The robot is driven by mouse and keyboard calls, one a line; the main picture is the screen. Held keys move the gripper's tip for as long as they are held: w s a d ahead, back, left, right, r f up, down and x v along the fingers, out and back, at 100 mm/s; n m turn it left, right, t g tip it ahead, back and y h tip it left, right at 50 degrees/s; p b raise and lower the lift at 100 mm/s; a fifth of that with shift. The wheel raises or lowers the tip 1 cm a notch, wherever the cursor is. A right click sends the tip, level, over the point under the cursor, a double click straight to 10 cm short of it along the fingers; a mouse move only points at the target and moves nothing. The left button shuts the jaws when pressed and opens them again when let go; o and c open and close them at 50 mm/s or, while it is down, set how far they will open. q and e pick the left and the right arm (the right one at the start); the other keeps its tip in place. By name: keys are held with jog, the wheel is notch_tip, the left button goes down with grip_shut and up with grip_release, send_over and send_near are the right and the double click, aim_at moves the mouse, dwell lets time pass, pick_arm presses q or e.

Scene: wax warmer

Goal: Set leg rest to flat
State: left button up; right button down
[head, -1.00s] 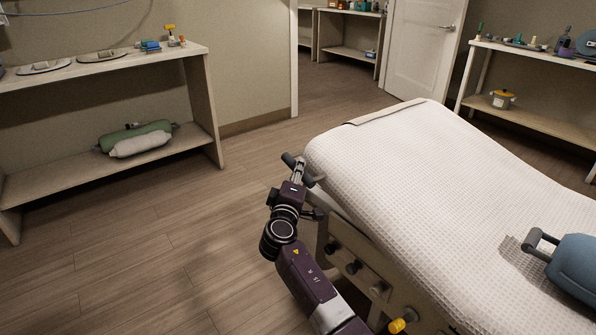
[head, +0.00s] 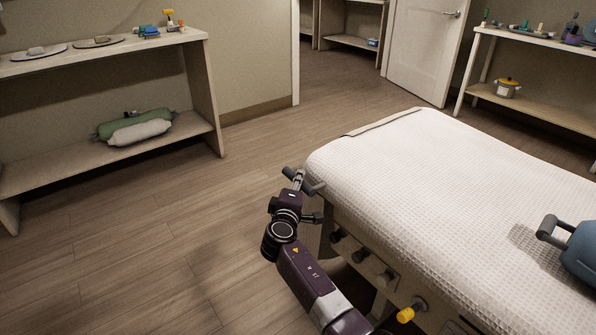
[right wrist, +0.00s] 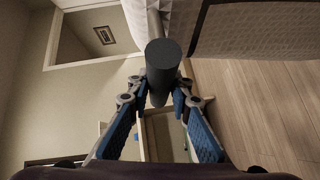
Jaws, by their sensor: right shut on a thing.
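The bed's leg rest (head: 400,160), under a white waffle cover, lies nearly level with the rest of the bed top (head: 480,215). My right gripper (head: 297,178) is at the left corner of the leg rest, shut on a dark grey bar handle. The handle's ends (head: 290,172) show on both sides of the fingers. In the right wrist view the round dark end of the handle (right wrist: 163,58) sits between the two blue-padded fingers (right wrist: 160,105). My left gripper is not in view.
A blue-grey padded thing with a dark handle (head: 580,252) is on the bed at right. Shelves (head: 203,100) stand at left; the floor between is clear.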

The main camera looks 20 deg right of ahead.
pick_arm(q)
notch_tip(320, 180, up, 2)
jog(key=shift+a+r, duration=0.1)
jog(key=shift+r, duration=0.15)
pick_arm(e)
notch_tip(320, 180, down, 3)
jog(key=shift+s+f, duration=0.1)
jog(key=c, duration=1.7)
grip_release()
jog(key=shift+a+f+g, duration=0.1)
jog(key=shift+f+g, duration=0.05)
jog(key=shift+g, duration=0.15)
jog(key=shift+c, duration=0.2)
jog(key=shift+r, duration=0.3)
jog(key=v, duration=1.1)
jog(key=shift+s, duration=0.35)
jog(key=shift+a, duration=0.1)
